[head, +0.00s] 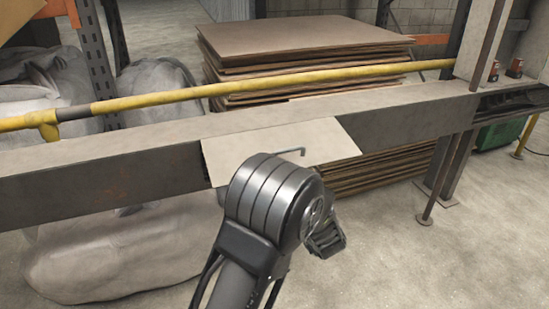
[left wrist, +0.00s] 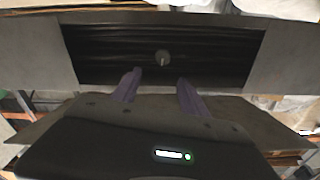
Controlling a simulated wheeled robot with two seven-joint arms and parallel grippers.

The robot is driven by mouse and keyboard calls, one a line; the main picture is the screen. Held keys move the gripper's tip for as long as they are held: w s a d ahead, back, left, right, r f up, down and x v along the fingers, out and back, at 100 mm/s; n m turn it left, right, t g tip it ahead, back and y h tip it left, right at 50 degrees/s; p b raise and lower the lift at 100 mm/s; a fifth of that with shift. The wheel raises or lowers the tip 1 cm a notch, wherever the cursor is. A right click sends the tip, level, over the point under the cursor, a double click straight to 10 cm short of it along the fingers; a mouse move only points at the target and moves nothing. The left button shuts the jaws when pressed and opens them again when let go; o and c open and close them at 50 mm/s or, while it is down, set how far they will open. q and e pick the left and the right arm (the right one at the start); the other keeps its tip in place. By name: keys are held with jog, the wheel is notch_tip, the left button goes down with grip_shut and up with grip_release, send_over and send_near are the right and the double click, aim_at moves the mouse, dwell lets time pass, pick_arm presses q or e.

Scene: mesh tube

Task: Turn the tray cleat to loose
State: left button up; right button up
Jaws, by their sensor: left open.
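A small round grey knob (left wrist: 162,57), likely the tray cleat, sits on a black ribbed panel (left wrist: 210,55) in the left wrist view. A thin light line on it runs roughly up and down. My left gripper (left wrist: 158,82) is open and empty. Its two purple fingers point at the panel, with the knob ahead of and between their tips, apparently apart from it. In the head view, my arm stands in front of the beam and hides the knob and fingers. My right gripper is not in view.
A long grey beam (head: 100,160) crosses the head view, with a pale plate (head: 240,140) on it bearing a small bent metal hook (head: 292,151). A yellow rail (head: 200,92) runs behind. Stacked boards (head: 300,45) and large pale sacks (head: 110,255) stand around it.

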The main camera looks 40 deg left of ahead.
pick_arm(q)
jog(key=n, duration=0.2)
jog(key=a+n, duration=0.1)
jog(key=n, duration=0.1)
jog(key=shift+f, duration=0.4)
jog(key=shift+w, duration=0.1)
jog(key=b+x, duration=0.2)
jog(key=x, duration=0.5)
jog(key=shift+w+a+b, duration=0.2)
jog(key=shift+a+b, duration=0.1)
jog(key=shift+a, duration=0.05)
jog(key=shift+f, duration=0.1)
jog(key=shift+c, duration=0.2)
